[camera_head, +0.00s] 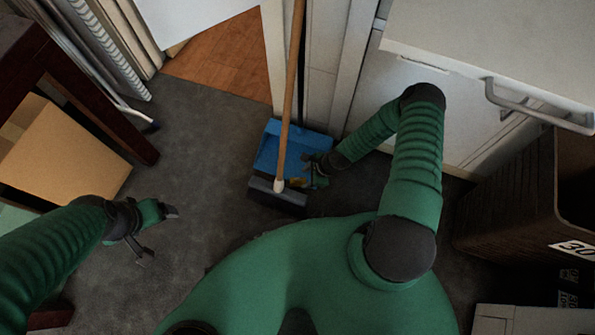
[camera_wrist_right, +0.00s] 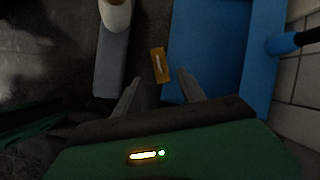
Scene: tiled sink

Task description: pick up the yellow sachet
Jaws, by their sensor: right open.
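The yellow sachet (camera_wrist_right: 159,65) is a small orange-yellow packet with a pale mark, in the middle of the right wrist view. It lies between the grey broom head and the blue dustpan, at the dustpan's edge. In the head view only a small yellow patch (camera_head: 297,182) shows beside my right gripper (camera_head: 312,170). My right gripper is open, its two fingers (camera_wrist_right: 158,77) pointing toward the sachet with one on either side of its near end. I cannot tell if they touch it. My left gripper (camera_head: 160,234) is open and empty over the floor at left.
The blue dustpan (camera_head: 268,152) and the broom's wooden handle (camera_head: 288,100) stand close to my right gripper; the grey broom head (camera_wrist_right: 112,60) is beside the sachet. White cabinets (camera_head: 440,120) are at right, a cardboard box (camera_head: 65,155) at left. Grey floor (camera_head: 200,140) between is clear.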

